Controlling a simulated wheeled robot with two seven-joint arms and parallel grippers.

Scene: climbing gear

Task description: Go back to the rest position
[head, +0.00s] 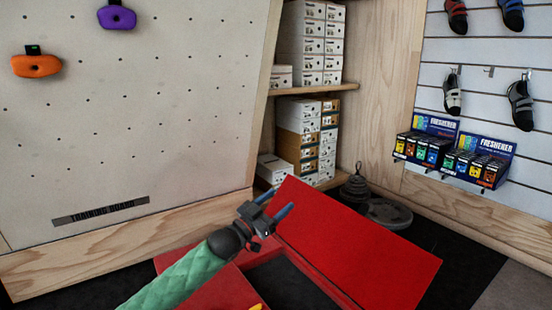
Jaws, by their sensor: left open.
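My left gripper (272,212) is at the lower middle of the head view, at the end of my arm in a green quilted sleeve. Whether the gripper touches the box or lid cannot be told. The box's dark inside shows in part, and a small yellow thing (257,307) shows at the bottom edge. My right gripper is not in view.
A training board (130,130) with orange (36,66) and purple (117,16) holds stands at left. Shelves of shoe boxes (300,130) are behind. Weights (385,212) lie on the floor beyond the lid. Freshener displays (478,160) and climbing shoes (521,105) are on the right wall.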

